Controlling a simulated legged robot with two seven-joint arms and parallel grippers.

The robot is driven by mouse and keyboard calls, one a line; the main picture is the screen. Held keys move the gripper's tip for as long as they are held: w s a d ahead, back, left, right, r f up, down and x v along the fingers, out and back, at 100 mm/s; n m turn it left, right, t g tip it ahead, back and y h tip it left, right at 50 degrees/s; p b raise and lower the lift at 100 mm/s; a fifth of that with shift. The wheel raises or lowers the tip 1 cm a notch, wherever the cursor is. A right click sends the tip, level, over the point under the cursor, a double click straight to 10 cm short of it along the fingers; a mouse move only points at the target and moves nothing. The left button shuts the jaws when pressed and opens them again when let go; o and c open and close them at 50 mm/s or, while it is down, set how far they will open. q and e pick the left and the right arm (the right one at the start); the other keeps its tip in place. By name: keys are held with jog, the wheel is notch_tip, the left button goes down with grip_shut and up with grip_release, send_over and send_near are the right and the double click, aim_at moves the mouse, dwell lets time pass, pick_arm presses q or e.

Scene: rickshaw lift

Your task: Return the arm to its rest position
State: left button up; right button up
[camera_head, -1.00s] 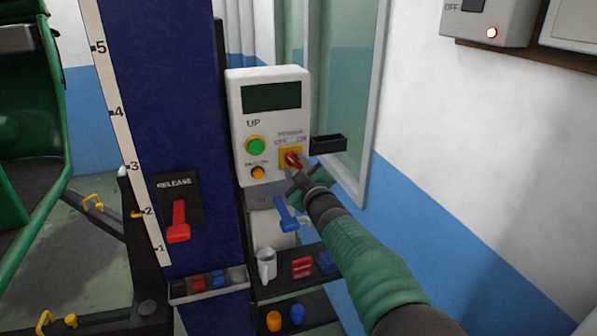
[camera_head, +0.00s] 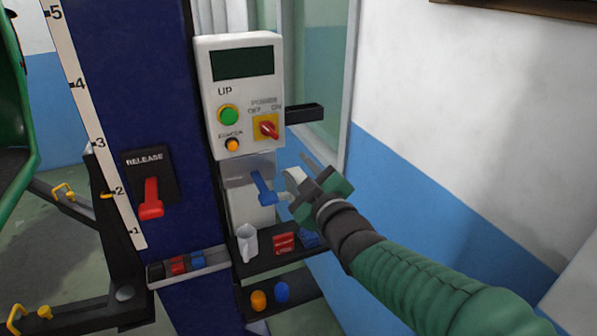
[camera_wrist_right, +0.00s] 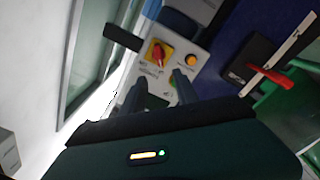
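My right gripper (camera_head: 299,172) is to the lower right of the white control box (camera_head: 205,85), clear of it and empty. Its two fingers stand apart; they also show apart in the right wrist view (camera_wrist_right: 160,90). The box carries a red rotary knob (camera_head: 268,128) on a yellow plate, labelled power, with OFF and ON marks. The knob also shows in the wrist view (camera_wrist_right: 160,53), beyond the fingers. My green-sleeved right arm comes in from the lower right. My left gripper is not in view.
A blue lever (camera_head: 262,188) is left of the right gripper. A red release lever (camera_head: 151,198) is on the blue column. The white and blue wall at right leaves free room.

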jog(key=s+d+f+m+g+h, duration=0.2)
jog(key=s+d+f, duration=0.1)
jog(key=f, duration=0.4)
jog(key=s+d+f+m+g+h, duration=0.1)
jog(key=s+d+f+m+g, duration=0.25)
jog(key=f, duration=0.45)
jog(key=s+d+f+m+g+h, duration=0.1)
jog(key=s+d+f+g+h, duration=0.2)
jog(key=f, duration=0.4)
jog(key=s+d+f+m+g, duration=0.2)
jog(key=s+f, duration=0.4)
jog(key=s, duration=0.3)
jog(key=s+d+f+m+g, duration=0.3)
jog(key=s+f, duration=0.3)
jog(key=s, duration=0.2)
jog(key=shift+s+f+g, duration=0.15)
jog(key=shift+s+g, duration=0.2)
jog(key=shift+g, duration=0.2)
